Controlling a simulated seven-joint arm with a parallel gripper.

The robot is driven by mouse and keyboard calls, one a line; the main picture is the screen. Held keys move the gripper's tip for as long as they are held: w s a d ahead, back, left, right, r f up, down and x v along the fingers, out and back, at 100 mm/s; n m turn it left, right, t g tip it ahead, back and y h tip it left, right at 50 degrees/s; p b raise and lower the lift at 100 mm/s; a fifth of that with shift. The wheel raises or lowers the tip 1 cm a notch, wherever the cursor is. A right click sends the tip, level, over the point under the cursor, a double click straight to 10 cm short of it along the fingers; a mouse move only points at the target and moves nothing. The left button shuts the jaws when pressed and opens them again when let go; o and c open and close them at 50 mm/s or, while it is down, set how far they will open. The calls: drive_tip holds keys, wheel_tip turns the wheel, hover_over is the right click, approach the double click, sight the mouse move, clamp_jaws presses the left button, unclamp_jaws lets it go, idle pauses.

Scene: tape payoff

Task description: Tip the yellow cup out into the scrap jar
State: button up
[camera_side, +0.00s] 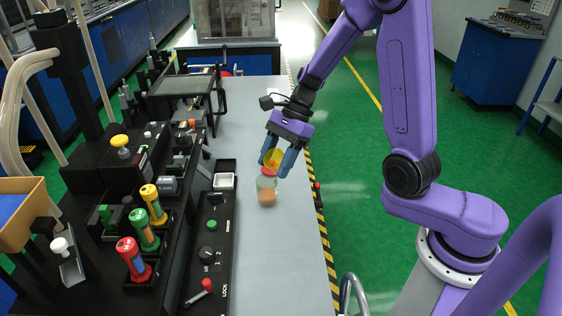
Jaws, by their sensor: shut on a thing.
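My gripper (279,163) points down over the grey bench and is shut on the yellow cup (273,156). The cup is between the blue fingers and looks tilted, though it is too small to tell by how much. The scrap jar (267,190) is clear, stands upright on the bench directly below the cup, and has orange-tan matter in its lower part. Something red (268,171) shows between cup and jar mouth; I cannot tell whether it is the jar's rim or falling contents. The cup's inside is hidden.
Left of the jar lie a small white tray (224,181) and a black control panel (211,224) with knobs and a red-handled lever (200,293). Red, green and yellow handled tools (143,232) stand further left. The grey bench (282,250) in front of the jar is clear.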

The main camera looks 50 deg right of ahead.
drive_tip(key=w+d+r+m+t+y, duration=0.3)
drive_tip(key=w+d+r+m+t, duration=0.1)
drive_tip(key=w+r+m+t, duration=0.4)
drive_tip(key=shift+d+t, duration=0.4)
drive_tip(key=shift+t, duration=0.2)
